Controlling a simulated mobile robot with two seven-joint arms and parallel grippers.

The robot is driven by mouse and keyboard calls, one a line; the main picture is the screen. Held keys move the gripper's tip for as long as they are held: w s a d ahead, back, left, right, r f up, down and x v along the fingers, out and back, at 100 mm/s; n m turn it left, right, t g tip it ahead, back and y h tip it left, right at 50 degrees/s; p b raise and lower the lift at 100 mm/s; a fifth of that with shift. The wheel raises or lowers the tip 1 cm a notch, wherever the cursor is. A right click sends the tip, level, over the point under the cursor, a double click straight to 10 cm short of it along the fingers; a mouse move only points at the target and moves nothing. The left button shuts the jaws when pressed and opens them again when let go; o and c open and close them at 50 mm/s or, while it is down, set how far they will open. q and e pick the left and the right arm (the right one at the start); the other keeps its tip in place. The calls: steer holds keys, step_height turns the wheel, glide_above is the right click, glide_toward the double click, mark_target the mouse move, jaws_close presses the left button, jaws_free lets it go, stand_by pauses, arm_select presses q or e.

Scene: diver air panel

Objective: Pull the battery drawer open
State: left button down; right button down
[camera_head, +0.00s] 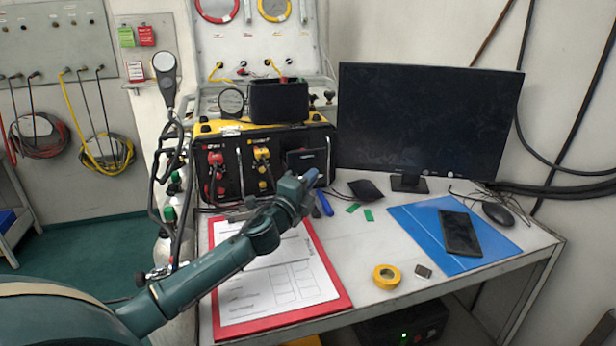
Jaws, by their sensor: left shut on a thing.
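The diver air panel (231,150) is a black case with yellow corners at the back of the desk. A dark rectangular front (307,158) at the right of its face looks like the battery drawer. My left gripper (308,180) is just below and in front of this dark front, at the end of my green arm. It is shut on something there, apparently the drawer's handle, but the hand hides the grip. I cannot tell how far the drawer stands out. My right gripper is not in view.
A red clipboard (338,287) with papers lies under my left arm. A monitor (430,118) stands right of the panel. A blue folder (487,243) with a phone (460,233), yellow tape (387,277) and a mouse (497,213) lie on the desk's right.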

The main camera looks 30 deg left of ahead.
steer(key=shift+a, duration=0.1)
arm_select(q)
steer(key=c, duration=1.5)
jaws_free()
steer(key=shift+a, duration=0.1)
steer(key=shift+c, duration=0.2)
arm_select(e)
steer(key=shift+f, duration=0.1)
arm_select(q)
steer(key=s, duration=0.3)
steer(key=s+f, duration=0.1)
steer(key=s, duration=0.3)
steer(key=s+d+b, duration=0.1)
steer(key=s, duration=0.3)
steer(key=shift+s+f, duration=0.25)
steer(key=shift+f, duration=0.05)
steer(key=shift+s, duration=0.7)
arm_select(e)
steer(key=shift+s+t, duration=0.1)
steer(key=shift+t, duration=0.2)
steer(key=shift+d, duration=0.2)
